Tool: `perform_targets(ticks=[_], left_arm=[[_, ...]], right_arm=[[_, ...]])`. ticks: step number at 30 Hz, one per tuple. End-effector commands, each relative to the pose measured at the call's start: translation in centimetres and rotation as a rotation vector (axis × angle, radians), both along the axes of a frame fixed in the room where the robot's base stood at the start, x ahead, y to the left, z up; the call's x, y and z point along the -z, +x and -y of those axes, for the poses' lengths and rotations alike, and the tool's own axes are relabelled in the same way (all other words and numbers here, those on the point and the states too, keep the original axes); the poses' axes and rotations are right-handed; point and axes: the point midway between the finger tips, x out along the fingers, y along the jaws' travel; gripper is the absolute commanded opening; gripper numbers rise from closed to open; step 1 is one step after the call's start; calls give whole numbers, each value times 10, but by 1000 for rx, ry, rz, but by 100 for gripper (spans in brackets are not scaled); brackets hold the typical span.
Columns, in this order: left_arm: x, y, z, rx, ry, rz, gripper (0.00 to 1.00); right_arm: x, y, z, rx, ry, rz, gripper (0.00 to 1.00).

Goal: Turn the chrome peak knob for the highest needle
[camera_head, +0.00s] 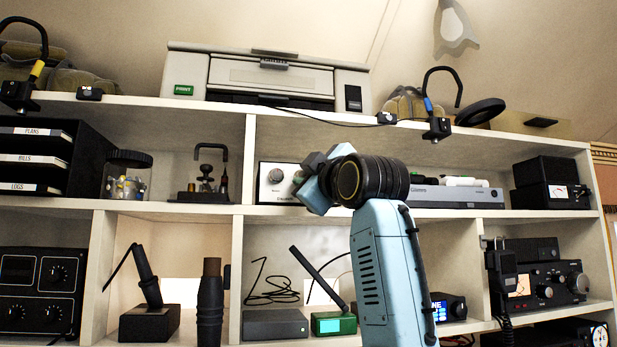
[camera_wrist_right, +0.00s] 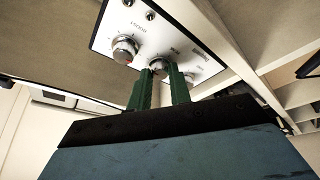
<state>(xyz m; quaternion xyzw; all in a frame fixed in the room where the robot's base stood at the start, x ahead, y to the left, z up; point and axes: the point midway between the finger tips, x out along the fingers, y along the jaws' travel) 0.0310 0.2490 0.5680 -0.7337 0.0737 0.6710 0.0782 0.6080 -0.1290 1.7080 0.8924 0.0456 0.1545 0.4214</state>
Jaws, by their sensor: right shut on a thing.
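A white-faced box (camera_head: 272,178) stands on the middle shelf, with a silver knob (camera_head: 275,175) showing on its left part. My right gripper (camera_head: 308,182) is at the right part of this face and covers it in the head view. In the right wrist view, the white panel carries a larger chrome knob (camera_wrist_right: 125,48) and a smaller chrome knob (camera_wrist_right: 159,67). My right gripper's green fingers (camera_wrist_right: 160,76) are shut on the smaller knob; its label is too blurred to read surely. A needle meter (camera_head: 558,191) shows on a black box at the right. My left gripper is out of view.
A grey device (camera_head: 455,198) with markers on it lies right of my right wrist. Shelf boards and uprights (camera_head: 249,150) close in the cubby. A printer (camera_head: 270,78) and a cable are above; a black stand (camera_head: 205,178) is left. Lower cubbies hold radios.

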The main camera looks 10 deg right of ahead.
Motion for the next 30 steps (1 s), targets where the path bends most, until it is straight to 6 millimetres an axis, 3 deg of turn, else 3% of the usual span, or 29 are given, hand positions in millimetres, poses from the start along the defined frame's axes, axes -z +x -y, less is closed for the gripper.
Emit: perform_targets(ticks=[14, 15, 20, 30], left_arm=[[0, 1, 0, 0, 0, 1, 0], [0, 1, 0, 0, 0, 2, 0], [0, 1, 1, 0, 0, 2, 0], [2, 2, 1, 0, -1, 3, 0]], right_arm=[[2, 1, 0, 1, 100, -2, 0], [2, 1, 0, 1, 100, -2, 21], [1, 1, 0, 1, 100, -1, 42], [2, -3, 0, 1, 100, 1, 42]])
